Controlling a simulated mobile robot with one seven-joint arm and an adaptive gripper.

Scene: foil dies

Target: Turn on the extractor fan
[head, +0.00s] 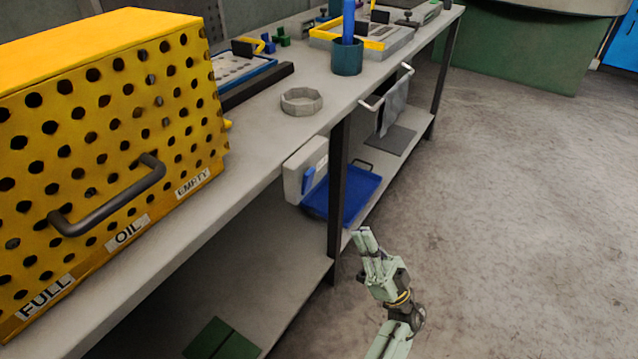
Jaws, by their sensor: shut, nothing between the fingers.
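No extractor fan can be made out for certain in the head view. A pale grey box (293,176) with a blue part on its side is fixed below the bench's front edge, near the dark leg; I cannot tell if it is a fan switch. My gripper (363,233) is pale green, shut and empty. It points up over the floor in front of the bench, to the right of the dark leg and apart from everything.
A yellow perforated box (115,120) with a dark handle stands on the long grey bench (262,127). A ring (301,101) and a teal cup (347,57) are further along. A blue tray (345,195) lies on the lower shelf. The floor (520,200) at right is clear.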

